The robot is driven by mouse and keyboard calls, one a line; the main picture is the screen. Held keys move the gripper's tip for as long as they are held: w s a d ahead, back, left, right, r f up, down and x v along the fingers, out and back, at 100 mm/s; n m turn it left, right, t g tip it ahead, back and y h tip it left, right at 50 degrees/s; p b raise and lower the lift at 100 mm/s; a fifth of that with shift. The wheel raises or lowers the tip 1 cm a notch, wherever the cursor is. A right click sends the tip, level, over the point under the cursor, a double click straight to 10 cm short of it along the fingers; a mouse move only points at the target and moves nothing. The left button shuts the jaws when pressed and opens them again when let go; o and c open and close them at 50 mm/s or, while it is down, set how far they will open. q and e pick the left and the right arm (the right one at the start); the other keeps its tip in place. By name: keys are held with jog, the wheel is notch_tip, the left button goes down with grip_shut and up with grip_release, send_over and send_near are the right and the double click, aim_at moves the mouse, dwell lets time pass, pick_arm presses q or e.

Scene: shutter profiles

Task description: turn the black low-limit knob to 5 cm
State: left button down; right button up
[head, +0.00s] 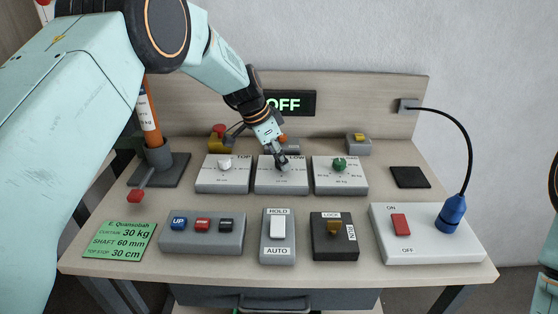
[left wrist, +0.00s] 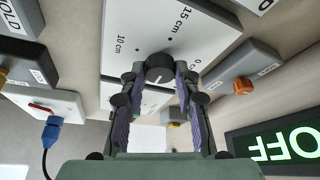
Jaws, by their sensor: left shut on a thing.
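The black low-limit knob (left wrist: 160,64) sits on the pale plate (left wrist: 185,28) of the LOW box, which is the middle box (head: 282,187) of the back row in the head view. My left gripper (head: 281,162) reaches down to this box from above. In the left wrist view its fingers (left wrist: 160,80) are shut on the sides of the knob. The plate shows 15 cm and 10 cm marks, and a partly covered label starting with 0. A 5 cm mark is not visible, and I cannot tell exactly where the knob points. My right gripper is not in view.
The TOP box with a white knob (head: 225,164) is on the left, and a box with a green knob (head: 339,164) on the right. In front are a button box (head: 202,245), a HOLD/AUTO switch (head: 278,228) and a LOCK/RUN box (head: 334,249). A display (head: 289,103) reads OFF.

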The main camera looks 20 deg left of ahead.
pick_arm(q)
jog(key=shift+w+r, duration=0.15)
dwell(0.3)
jog(key=c, duration=1.4)
grip_release()
jog(key=o, duration=0.4)
jog(key=v, duration=1.1)
jog(key=shift+a+r, duration=0.1)
jog(key=shift+r, duration=0.25)
jog(key=shift+f, duration=0.1)
